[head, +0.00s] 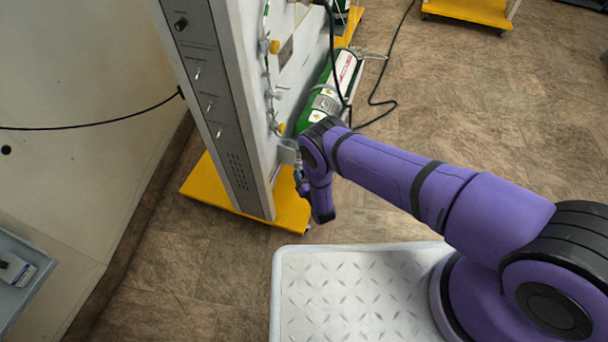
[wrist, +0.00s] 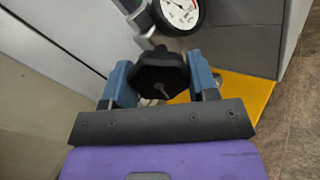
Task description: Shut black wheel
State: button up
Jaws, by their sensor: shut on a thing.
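In the wrist view the black wheel (wrist: 160,75) sits between the two blue fingers of my gripper (wrist: 160,83). The fingers press on it from both sides, so my gripper is shut on the wheel. A dark stem shows just above the wheel, below a round pressure gauge (wrist: 180,12) with a white face. In the head view my gripper (head: 300,182) is at the front side of the tall trainer panel, low down. The wheel is hidden there behind my arm, and I cannot tell how far it is turned.
The grey trainer panel (head: 212,100) stands on a yellow base (head: 205,185). A black hose (head: 385,103) runs over the brown floor. Another black cable (head: 90,127) hangs at the left wall. Open floor lies at the right.

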jog(key=m, duration=0.8)
jog(key=shift+a+r+m, duration=0.1)
jog(key=shift+r+m, duration=0.05)
jog(key=shift+m, duration=0.25)
jog(key=m, duration=0.4)
jog(key=shift+m, duration=0.3)
jog(key=m, duration=0.3)
jog(key=shift+r+m, duration=0.1)
jog(key=shift+m, duration=0.2)
jog(key=m, duration=0.4)
jog(key=shift+m, duration=0.3)
jog(key=m, duration=0.4)
jog(key=shift+d+r+m, duration=0.1)
jog(key=shift+d+m, duration=0.1)
jog(key=shift+m, duration=0.1)
jog(key=m, duration=0.3)
jog(key=shift+m, duration=2.5)
